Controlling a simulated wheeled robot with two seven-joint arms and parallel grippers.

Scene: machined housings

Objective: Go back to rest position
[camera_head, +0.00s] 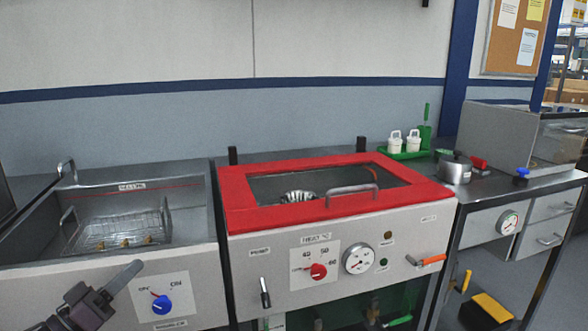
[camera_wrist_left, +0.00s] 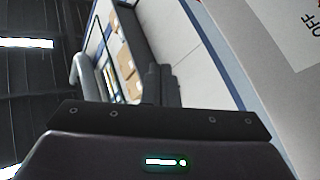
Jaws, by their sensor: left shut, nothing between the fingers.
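My left gripper (camera_head: 126,274) comes in at the lower left of the head view, in front of the left basin's front panel and left of its blue knob. Its fingers are shut with nothing between them. In the left wrist view the dark shut fingers (camera_wrist_left: 161,84) point up past the edge of a white panel. My right gripper is in neither view.
The left basin (camera_head: 90,258) holds a wire basket (camera_head: 120,228). A blue knob (camera_head: 162,304) sits on its panel. The red-framed lid (camera_head: 245,217) of the middle tank is down. A pot (camera_head: 454,171) and a green tray (camera_head: 402,154) stand at right.

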